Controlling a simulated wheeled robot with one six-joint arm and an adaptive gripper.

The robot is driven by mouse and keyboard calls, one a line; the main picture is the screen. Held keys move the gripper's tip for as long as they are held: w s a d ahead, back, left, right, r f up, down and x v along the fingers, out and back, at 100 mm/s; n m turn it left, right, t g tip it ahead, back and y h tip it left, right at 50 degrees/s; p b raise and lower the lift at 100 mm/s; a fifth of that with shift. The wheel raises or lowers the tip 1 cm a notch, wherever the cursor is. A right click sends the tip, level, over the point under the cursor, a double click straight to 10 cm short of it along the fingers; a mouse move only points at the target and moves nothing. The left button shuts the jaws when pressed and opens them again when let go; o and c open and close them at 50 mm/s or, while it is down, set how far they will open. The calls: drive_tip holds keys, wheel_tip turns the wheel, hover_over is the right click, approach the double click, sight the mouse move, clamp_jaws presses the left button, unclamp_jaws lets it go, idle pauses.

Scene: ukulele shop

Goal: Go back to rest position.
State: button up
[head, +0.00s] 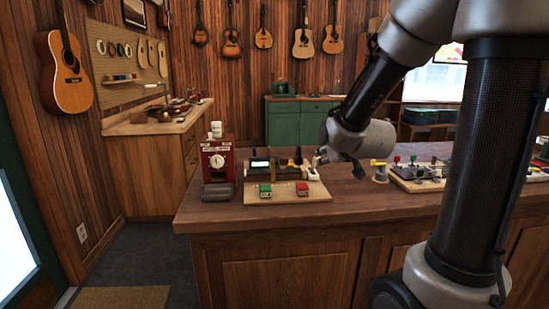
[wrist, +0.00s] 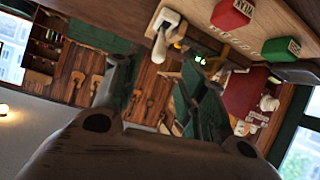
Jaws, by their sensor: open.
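My gripper (head: 318,160) is at the end of my arm above the wooden counter (head: 370,198), by the right end of a small wooden board (head: 245,198). In the wrist view my gripper (wrist: 160,88) shows two dark green fingers spread apart with nothing between them. A white object (head: 313,174) stands on the board just below the gripper; it also shows in the wrist view (wrist: 166,22), beyond the fingertips. I cannot tell whether a finger touches it.
The board bears a green box (head: 265,191) and a red box (head: 302,189). A red dial scale (head: 217,161) stands left of it. More small parts lie on a tray (head: 418,184) at the right. The counter between them is mostly clear. Guitars (head: 65,70) hang behind.

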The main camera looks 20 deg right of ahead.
drive_tip(key=shift+f, duration=0.1)
drive_tip(key=s+f+g, duration=0.1)
drive_tip(key=s+f, duration=0.1)
drive_tip(key=s+a+f+g+y, duration=0.1)
drive_tip(key=s+f+g, duration=0.1)
drive_tip(key=s+a+f+g, duration=0.1)
drive_tip(key=s+f, duration=0.1)
drive_tip(key=shift+s+a+f+g, duration=0.1)
drive_tip(key=shift+s+f+g, duration=0.05)
drive_tip(key=shift+f+g, duration=0.2)
drive_tip(key=s+r+g, duration=0.1)
drive_tip(key=s+r, duration=0.2)
drive_tip(key=s, duration=0.4)
drive_tip(key=s+r+g, duration=0.1)
drive_tip(key=s+r, duration=0.1)
drive_tip(key=s, duration=0.5)
drive_tip(key=s+a+r+g, duration=0.1)
drive_tip(key=s+r, duration=0.2)
drive_tip(key=s, duration=0.4)
drive_tip(key=shift+r+y, duration=0.3)
drive_tip(key=shift+r, duration=0.05)
